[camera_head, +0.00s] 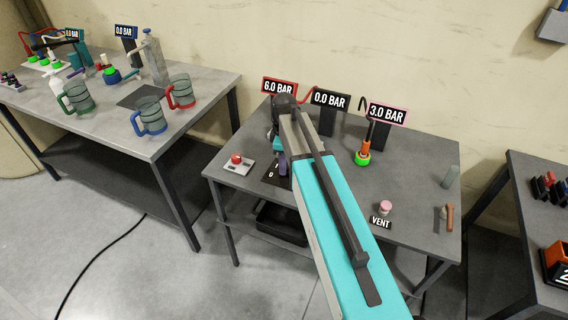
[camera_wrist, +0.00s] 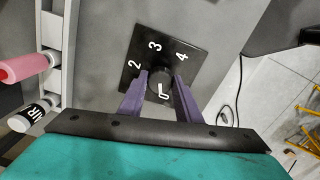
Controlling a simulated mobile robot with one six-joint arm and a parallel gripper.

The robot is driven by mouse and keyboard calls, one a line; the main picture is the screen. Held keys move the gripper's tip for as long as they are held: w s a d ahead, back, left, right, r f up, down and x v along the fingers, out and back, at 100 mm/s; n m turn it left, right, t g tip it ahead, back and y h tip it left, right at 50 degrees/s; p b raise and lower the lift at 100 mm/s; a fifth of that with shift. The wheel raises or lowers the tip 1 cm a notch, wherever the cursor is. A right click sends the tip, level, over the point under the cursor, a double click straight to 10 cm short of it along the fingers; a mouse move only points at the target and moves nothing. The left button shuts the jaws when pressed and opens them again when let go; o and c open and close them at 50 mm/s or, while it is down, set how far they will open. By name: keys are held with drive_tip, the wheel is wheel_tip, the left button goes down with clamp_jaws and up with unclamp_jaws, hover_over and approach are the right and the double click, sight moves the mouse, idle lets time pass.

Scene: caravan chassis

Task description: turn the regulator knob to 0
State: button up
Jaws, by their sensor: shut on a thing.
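The regulator knob (camera_wrist: 160,79) is dark and round, in the middle of a black dial plate (camera_wrist: 184,56) with white numbers 2, 3 and 4. My gripper (camera_wrist: 160,88) has its purple fingers on both sides of the knob and is shut on it. A white mark shows at the knob's lower side in the wrist view; I cannot tell where the pointer aims. In the head view the dial plate (camera_head: 271,181) shows a 0 at its front, and my arm hides the knob. My gripper (camera_head: 283,164) reaches down to it.
Displays behind read 6.0 BAR (camera_head: 279,87), 0.0 BAR (camera_head: 330,100) and 3.0 BAR (camera_head: 387,113). A red button box (camera_head: 238,162) stands left of the dial. A pink VENT button (camera_head: 385,207) and a green-ringed fitting (camera_head: 362,158) lie to the right.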

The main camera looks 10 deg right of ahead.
drive_tip(key=shift+n, duration=0.6)
drive_tip(key=o, duration=1.1)
drive_tip(key=shift+c, duration=0.2)
drive_tip(key=shift+r, duration=0.15)
wheel_tip(320, 180, up, 14)
drive_tip(key=b, duration=0.2)
drive_tip(key=shift+f+b, duration=0.25)
drive_tip(key=shift+b, duration=0.15)
